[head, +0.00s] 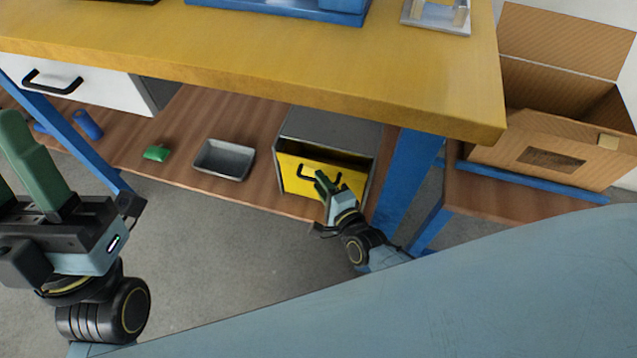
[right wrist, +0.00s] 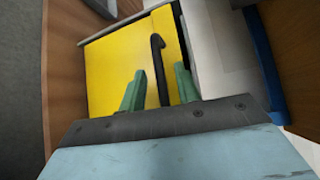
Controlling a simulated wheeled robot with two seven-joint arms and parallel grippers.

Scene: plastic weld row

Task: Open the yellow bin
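The yellow bin (head: 299,181) sits in a grey open-fronted housing (head: 328,128) on the wooden shelf under the table. Its front carries a black handle (head: 306,168). A dark gap shows above the yellow front. My right gripper (head: 325,184) is at the handle's right part in the head view. In the right wrist view, its green fingers (right wrist: 160,88) stand apart, one on each side of the handle (right wrist: 158,62), with space around the bar. The yellow front (right wrist: 112,68) fills the area beyond. My left gripper (head: 38,150) is at the far left, away from the bin; its finger gap is unclear.
A grey tray (head: 224,160), a green block (head: 157,153) and a blue cylinder (head: 88,125) lie on the shelf to the left. A white drawer (head: 85,88) is further left. A blue table leg (head: 408,178) stands right of the housing. An open cardboard box (head: 550,150) is at right.

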